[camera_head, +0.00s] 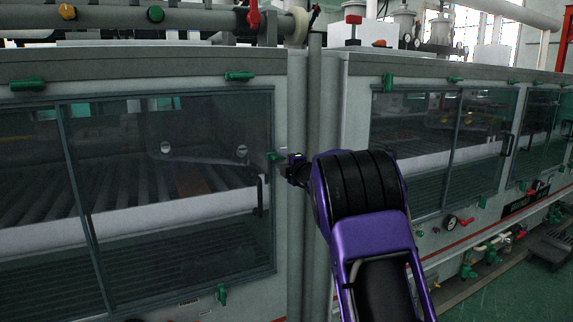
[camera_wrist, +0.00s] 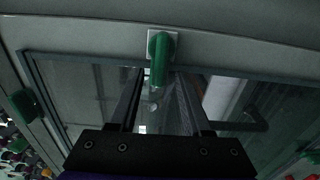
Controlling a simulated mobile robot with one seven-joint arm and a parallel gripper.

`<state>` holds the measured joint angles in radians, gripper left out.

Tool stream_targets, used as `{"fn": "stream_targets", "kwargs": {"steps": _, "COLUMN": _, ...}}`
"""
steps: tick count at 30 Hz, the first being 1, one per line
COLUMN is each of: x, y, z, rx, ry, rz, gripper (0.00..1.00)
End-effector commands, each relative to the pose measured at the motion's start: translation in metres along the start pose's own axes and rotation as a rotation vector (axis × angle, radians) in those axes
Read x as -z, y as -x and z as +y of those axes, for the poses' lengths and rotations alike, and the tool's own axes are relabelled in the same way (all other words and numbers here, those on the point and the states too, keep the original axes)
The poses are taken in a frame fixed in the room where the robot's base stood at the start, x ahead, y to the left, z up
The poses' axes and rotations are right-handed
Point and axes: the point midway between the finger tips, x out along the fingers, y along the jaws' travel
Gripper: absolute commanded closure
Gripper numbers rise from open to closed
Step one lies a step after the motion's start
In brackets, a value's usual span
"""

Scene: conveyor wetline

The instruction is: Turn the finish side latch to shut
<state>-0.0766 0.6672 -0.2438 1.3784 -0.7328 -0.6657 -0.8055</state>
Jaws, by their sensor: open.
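A green latch (camera_head: 274,156) sits on the right frame of the left machine's glass window; no label shows whether it is the finish side latch. In the wrist view the latch (camera_wrist: 160,58) has a pale base plate, and its handle reaches over the window's edge. My gripper (camera_head: 286,162) is beside this latch, at the post between the two machines. In the wrist view my gripper (camera_wrist: 162,82) is open, its two fingers either side of the handle's end. I cannot tell whether they touch it.
More green latches sit above (camera_head: 240,76) and below (camera_head: 222,294) the left window (camera_head: 170,190). A black handle (camera_head: 260,193) stands out from the glass just below my gripper. A grey vertical pipe (camera_head: 314,110) rises close by. A second windowed machine (camera_head: 350,130) stands right.

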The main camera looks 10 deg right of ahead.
Motion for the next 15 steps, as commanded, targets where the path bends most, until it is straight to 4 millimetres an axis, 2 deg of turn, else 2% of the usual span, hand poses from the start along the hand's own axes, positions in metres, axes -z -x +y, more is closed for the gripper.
{"fn": "stream_targets", "kwargs": {"steps": 5, "x": -0.001, "y": 0.016, "z": 0.001, "rx": 0.001, "ry": 0.000, "rz": -0.001, "gripper": 0.51}}
{"fn": "stream_targets", "kwargs": {"steps": 15, "x": -0.001, "y": 0.085, "z": 0.002, "rx": -0.001, "ry": -0.002, "rz": -0.003, "gripper": 0.51}}
